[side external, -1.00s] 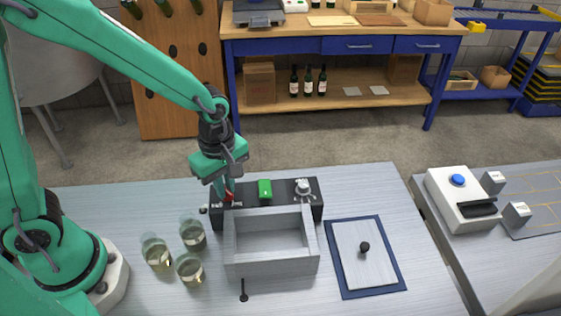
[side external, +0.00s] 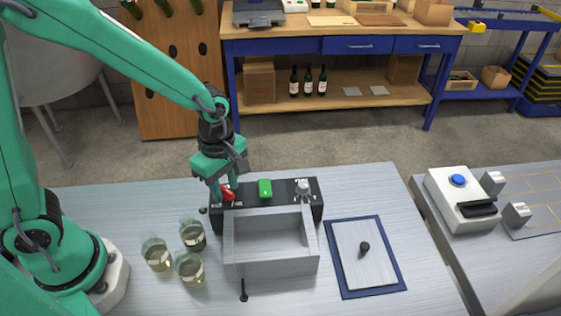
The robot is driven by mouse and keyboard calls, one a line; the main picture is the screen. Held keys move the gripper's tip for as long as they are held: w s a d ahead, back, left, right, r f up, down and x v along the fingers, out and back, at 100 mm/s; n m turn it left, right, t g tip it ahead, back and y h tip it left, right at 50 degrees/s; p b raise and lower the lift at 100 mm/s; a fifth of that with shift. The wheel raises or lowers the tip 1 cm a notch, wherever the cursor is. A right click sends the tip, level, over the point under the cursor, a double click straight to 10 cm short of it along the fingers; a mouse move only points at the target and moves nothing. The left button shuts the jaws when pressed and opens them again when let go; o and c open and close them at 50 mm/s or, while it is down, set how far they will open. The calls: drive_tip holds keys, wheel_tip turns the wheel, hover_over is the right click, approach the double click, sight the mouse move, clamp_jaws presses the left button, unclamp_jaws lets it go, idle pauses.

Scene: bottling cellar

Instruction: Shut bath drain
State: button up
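The bath is an open grey box (side external: 233,249) on the metal table, and its floor looks bare. A black panel (side external: 284,203) stands along its back edge. The panel carries a red lever (side external: 228,194) at its left end, a green switch (side external: 264,188) in the middle and a pale knob (side external: 303,187) at the right. My gripper (side external: 221,188) is down at the red lever, with a green finger just left of it. I cannot tell whether the fingers touch the lever or how far apart they are. A black rod with a round end (side external: 243,291) sits at the bath's front; the drain opening is not visible.
Several glass jars, including one at the front (side external: 190,271), stand left of the bath. A lid with a black knob (side external: 363,272) lies on a blue-edged mat (side external: 392,288) to the right. A white device with a blue button (side external: 457,181) stands on the right-hand table.

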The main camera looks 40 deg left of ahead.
sight(225, 189)
drive_tip(key=shift+r, duration=3.9)
drive_tip(key=s+a+r+m+t, duration=0.5)
drive_tip(key=s+a+r+m, duration=0.4)
drive_tip(key=m, duration=0.9)
drive_tip(key=shift+s+a+r+t, duration=0.15)
drive_tip(key=shift+a+t, duration=0.15)
drive_tip(key=shift+a, duration=0.2)
